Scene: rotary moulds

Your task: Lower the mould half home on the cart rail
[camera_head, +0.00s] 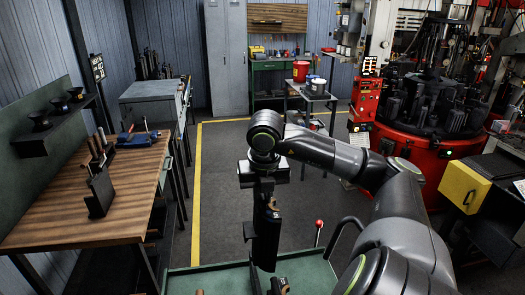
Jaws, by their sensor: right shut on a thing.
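My right gripper (263,200) hangs down from my right arm in the middle of the picture and is shut on a dark, upright mould half (266,240). The mould half hangs above the green cart (205,282), at the bottom edge. The cart rail cannot be told clearly; a few small parts (279,286) show beside the lower end of the mould half. Whether the mould half touches the cart cannot be told. My left gripper is not in view.
A wooden bench (130,190) with a tool holder stands at the left. A red rotary machine (430,150) with dark moulds stands at the right, near a yellow box (464,187). A red-knobbed lever (318,227) rises by the cart. Grey floor lies clear behind it.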

